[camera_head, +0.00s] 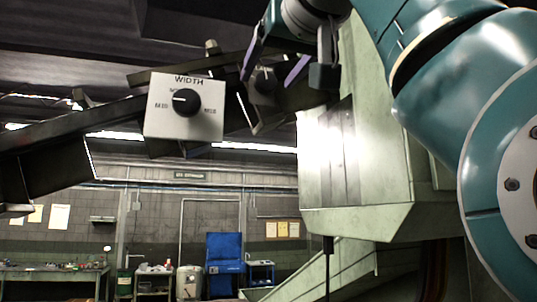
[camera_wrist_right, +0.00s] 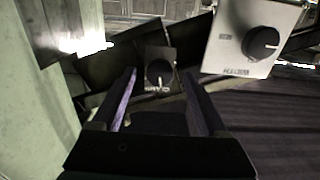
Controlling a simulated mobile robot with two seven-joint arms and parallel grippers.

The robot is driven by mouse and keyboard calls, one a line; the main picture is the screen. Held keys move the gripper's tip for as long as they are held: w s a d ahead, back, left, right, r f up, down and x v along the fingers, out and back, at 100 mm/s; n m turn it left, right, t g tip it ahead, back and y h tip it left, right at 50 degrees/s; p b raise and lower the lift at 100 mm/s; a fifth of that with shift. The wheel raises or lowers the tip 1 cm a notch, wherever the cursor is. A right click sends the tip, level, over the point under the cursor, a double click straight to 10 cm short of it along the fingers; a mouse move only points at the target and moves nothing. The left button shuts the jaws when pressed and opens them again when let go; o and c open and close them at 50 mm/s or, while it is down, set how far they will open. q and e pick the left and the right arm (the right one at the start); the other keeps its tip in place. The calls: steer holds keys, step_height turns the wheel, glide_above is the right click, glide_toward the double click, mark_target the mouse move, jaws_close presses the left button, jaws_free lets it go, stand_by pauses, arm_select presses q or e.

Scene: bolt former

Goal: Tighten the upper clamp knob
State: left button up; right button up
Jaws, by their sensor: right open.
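The clamp knob (camera_head: 264,80) is a round black knob on a dark plate. In the wrist view the clamp knob (camera_wrist_right: 159,72) shows a pale pointer line and a partly hidden label below it. My right gripper (camera_head: 273,64) is open, its two purple-lined fingers on either side of the knob in the picture. In the wrist view my right gripper (camera_wrist_right: 160,80) frames the knob, which appears beyond the fingertips; contact does not show. I cannot tell from this which clamp knob is upper. My left gripper is not in view.
A white plate marked WIDTH with a black knob (camera_head: 186,102) sits to the left; it also shows in the wrist view (camera_wrist_right: 261,43). Dark rails (camera_head: 60,128) run behind. A pale green machine housing (camera_head: 355,215) stands close on the right. Workbenches and a blue chair are far off.

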steer(key=shift+p+x, duration=0.4)
steer(key=shift+x, duration=0.55)
steer(key=shift+c, duration=0.2)
jaws_close()
